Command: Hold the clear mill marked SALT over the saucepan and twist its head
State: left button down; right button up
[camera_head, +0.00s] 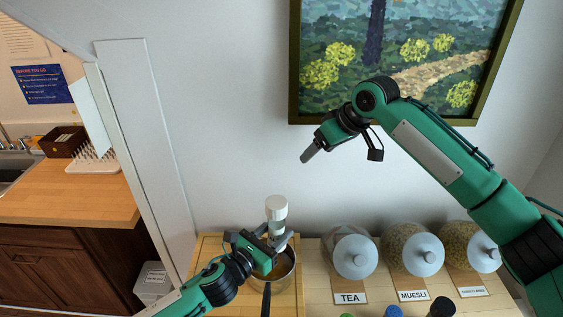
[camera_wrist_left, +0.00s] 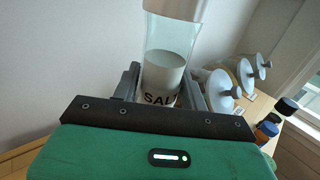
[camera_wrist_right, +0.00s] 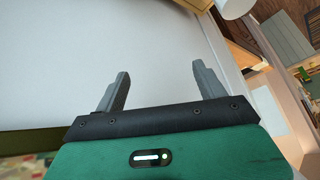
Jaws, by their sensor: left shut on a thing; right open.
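The clear mill marked SALT (camera_wrist_left: 166,72) stands between the fingers of my left gripper (camera_wrist_left: 160,88), with white salt inside and dark lettering. The mill looks upright over the saucepan (camera_head: 289,272), whose dark handle points toward me. My gripper hides part of the pan. My right gripper (camera_head: 311,151) is open and empty, up and to the right of the mill, in front of the wall; its spread fingers (camera_wrist_right: 160,72) show in the right wrist view.
Jars labelled TEA (camera_head: 352,254), MUESLI (camera_head: 411,250) and a third (camera_head: 469,247) stand right of the pan. Several capped bottles (camera_head: 440,308) are at the front edge. A framed painting (camera_head: 400,45) hangs behind my right arm. The wall between mill and right gripper is clear.

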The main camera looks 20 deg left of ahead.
jog(key=s+a+r+n+g+h, duration=0.1)
jog(key=s+a+n+h, duration=0.1)
jog(key=s+a, duration=0.4)
jog(key=n+g+h, duration=0.1)
jog(key=h, duration=0.2)
send_near(276, 202)
jog(key=f, duration=0.6)
jog(key=a+f, duration=0.1)
jog(key=f, duration=0.3)
jog(key=shift+w, duration=0.2)
